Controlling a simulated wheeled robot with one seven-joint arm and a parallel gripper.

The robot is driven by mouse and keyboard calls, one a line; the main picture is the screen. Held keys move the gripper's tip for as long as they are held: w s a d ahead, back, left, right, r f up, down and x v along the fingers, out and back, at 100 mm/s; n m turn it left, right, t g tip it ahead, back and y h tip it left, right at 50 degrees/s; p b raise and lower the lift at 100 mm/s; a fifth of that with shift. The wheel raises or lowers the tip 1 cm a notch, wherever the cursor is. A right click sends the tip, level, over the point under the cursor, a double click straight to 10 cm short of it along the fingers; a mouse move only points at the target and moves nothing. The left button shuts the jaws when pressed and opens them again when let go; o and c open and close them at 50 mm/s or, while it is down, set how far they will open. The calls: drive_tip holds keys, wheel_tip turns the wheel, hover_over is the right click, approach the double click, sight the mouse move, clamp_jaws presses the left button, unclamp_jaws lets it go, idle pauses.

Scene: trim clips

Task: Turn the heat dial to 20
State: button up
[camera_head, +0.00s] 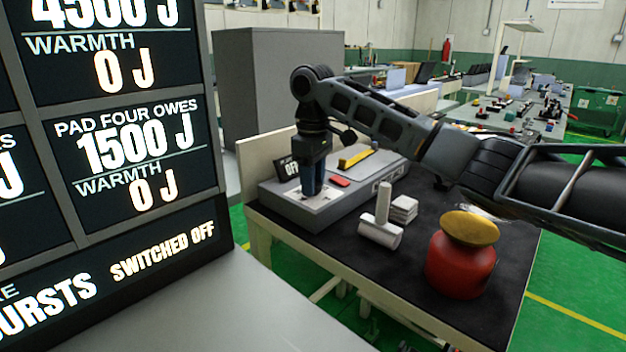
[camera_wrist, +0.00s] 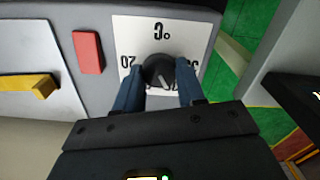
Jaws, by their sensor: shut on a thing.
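The heat dial (camera_wrist: 157,68) is a round black knob on a white scale plate (camera_wrist: 130,32). In the wrist view the plate appears upside down, with "20" on the left, a "C"-like mark and small circle at the top, and partly covered marks at right. A pale pointer line shows on the knob, but what it points to is hidden near my fingers. My gripper (camera_wrist: 160,75) has its two blue fingers on either side of the knob, shut on it. In the head view my gripper (camera_head: 311,183) points down onto the grey control box (camera_head: 345,205) and hides the dial.
A red button (camera_head: 340,182) and a yellow bar (camera_head: 356,157) sit on the box beside the dial. A small "OFF" display (camera_head: 287,168) stands behind. A white mallet-like tool (camera_head: 379,232), white stack (camera_head: 403,208) and red pot (camera_head: 460,268) stand on the black bench top.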

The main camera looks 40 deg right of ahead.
drive_tip(key=shift+a+r+m+p, duration=0.15)
drive_tip(key=shift+m+p, duration=0.25)
drive_tip(key=shift+p, duration=0.45)
drive_tip(key=shift+c, duration=0.3)
drive_tip(key=m+p, duration=0.3)
drive_tip(key=p, duration=0.2)
drive_tip(key=shift+r, duration=0.2)
drive_tip(key=m+p, duration=0.3)
drive_tip(key=p, duration=0.2)
drive_tip(key=shift+m, duration=0.3)
drive_tip(key=m+p, duration=0.2)
drive_tip(key=p, duration=0.1)
drive_tip(key=shift+f+m, duration=0.15)
drive_tip(key=shift+m, duration=0.15)
drive_tip(key=m+p, duration=0.1)
drive_tip(key=m, duration=0.1)
drive_tip(key=shift+f+m, duration=0.2)
drive_tip(key=shift+m, duration=0.2)
drive_tip(key=m, duration=0.3)
drive_tip(key=shift+d+m, duration=0.2)
drive_tip(key=shift+m, duration=0.1)
drive_tip(key=m, duration=0.3)
drive_tip(key=shift+s+m, duration=0.1)
drive_tip(key=shift+m, duration=0.2)
drive_tip(key=shift+d+m, duration=0.15)
drive_tip(key=shift+m, duration=1.75)
